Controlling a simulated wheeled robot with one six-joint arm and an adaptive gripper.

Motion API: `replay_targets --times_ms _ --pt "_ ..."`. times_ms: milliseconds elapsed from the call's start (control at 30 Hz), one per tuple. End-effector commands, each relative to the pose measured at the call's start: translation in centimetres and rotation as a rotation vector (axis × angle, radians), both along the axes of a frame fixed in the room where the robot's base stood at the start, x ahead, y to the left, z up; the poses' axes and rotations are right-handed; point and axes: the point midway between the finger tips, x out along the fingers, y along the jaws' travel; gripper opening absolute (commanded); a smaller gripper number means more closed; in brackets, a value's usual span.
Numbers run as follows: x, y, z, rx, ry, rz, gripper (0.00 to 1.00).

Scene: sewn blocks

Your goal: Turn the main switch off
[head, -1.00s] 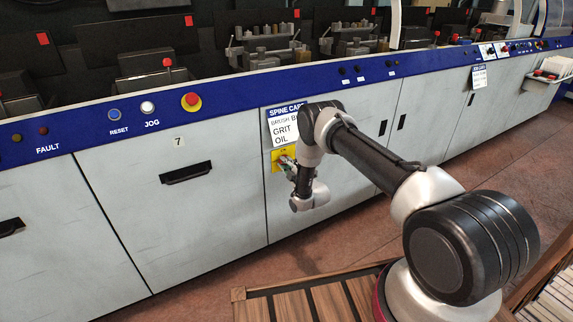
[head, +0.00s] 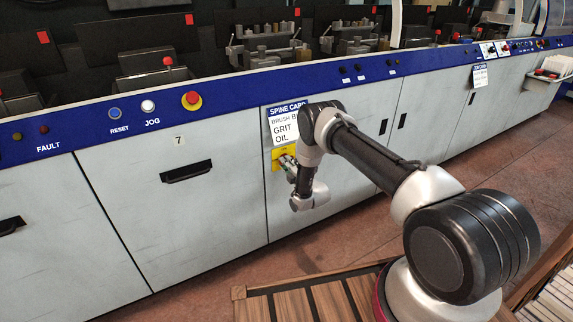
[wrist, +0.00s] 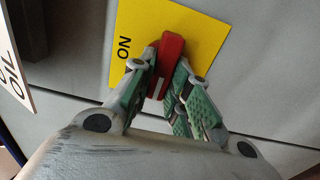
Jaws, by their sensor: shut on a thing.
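The main switch is a red handle (wrist: 172,62) on a yellow plate (wrist: 213,32) marked "ON", seen sideways in the wrist view. The rest of the plate's lettering is hidden or too small to read.
A "SPINE CARD" sign (head: 284,124) hangs just above the plate. A red emergency button (head: 192,99) on yellow, and a white jog button (head: 147,106), are on the blue rail to the left. A drawer handle (head: 186,172) juts from the panel left of the switch.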

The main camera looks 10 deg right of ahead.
Motion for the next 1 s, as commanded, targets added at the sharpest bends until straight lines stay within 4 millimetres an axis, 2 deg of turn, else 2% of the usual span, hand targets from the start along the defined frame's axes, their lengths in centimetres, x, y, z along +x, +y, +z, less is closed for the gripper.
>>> replay_targets --times_ms 167,200,300,667,767,1000 --pt "-0.1 0.1 -0.2 -0.002 0.003 0.002 0.00" --pt "-0.1 0.1 -0.2 -0.002 0.003 0.002 0.25" --pt "-0.1 0.1 -0.1 -0.002 0.003 0.002 0.39" --pt "-0.5 -0.1 -0.1 -0.001 0.003 0.001 0.39" --pt "-1.7 -0.6 -0.1 0.000 0.004 0.000 0.39" --pt "-6.9 -2.2 -0.2 -0.001 0.007 0.000 0.39"
